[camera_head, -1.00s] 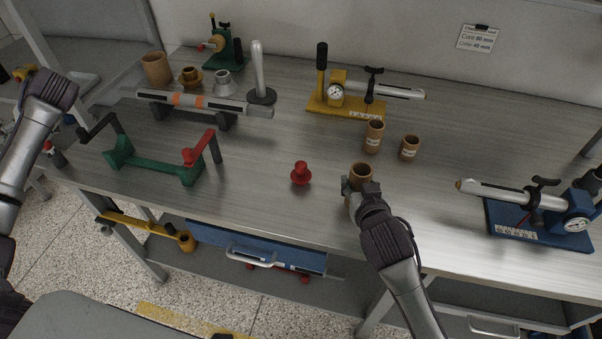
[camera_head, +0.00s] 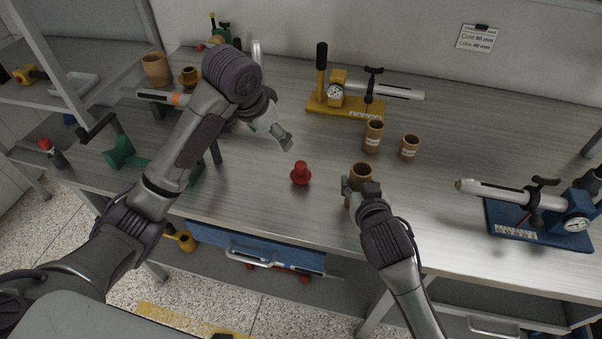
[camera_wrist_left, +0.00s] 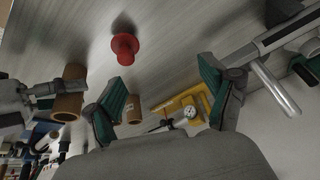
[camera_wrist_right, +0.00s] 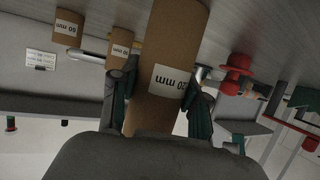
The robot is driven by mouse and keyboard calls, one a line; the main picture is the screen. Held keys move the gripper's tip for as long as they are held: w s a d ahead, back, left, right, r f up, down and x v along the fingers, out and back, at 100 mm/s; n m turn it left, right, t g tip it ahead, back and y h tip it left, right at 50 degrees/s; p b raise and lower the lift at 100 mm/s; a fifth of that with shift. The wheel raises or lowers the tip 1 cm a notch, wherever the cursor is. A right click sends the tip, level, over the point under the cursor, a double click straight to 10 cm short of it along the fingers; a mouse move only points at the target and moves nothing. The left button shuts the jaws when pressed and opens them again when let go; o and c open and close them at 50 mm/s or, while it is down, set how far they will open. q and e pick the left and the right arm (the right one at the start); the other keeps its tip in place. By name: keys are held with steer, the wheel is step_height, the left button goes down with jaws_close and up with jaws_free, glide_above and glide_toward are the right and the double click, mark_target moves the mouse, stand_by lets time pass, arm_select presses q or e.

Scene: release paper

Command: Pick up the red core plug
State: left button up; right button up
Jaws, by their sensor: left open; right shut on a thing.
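The red core plug (camera_head: 300,175) stands upright on the bench near its front middle. It also shows in the left wrist view (camera_wrist_left: 125,44) and in the right wrist view (camera_wrist_right: 236,72). My left gripper (camera_head: 284,140) is open and empty, above the bench and a little behind and left of the plug, apart from it. Its two fingers are spread in the left wrist view (camera_wrist_left: 168,95). My right gripper (camera_head: 359,186) is shut on a brown cardboard core (camera_head: 361,170) with a white label, right of the plug. The core fills the jaws in the right wrist view (camera_wrist_right: 160,95).
Two more cardboard cores (camera_head: 374,138) (camera_head: 409,148) stand behind my right gripper. A yellow press (camera_head: 345,104) stands at the back and a blue press (camera_head: 540,220) at the right. A green stand (camera_head: 122,155) is partly hidden behind my left arm. Bench around the plug is clear.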

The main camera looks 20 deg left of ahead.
mark_target(298, 166)
arm_select(q)
steer(key=shift+m+g+h, duration=0.4)
steer(key=shift+h, duration=0.1)
steer(key=d+f, duration=0.1)
steer(key=f, duration=0.1)
steer(key=d+f, duration=0.2)
steer(key=s+d+f, duration=0.1)
steer(key=f, duration=0.1)
steer(key=shift+d+f, duration=0.3)
steer(key=x, duration=0.6)
steer(key=shift+w+d, duration=0.4)
steer(key=shift+w, duration=0.05)
steer(key=c, duration=1.1)
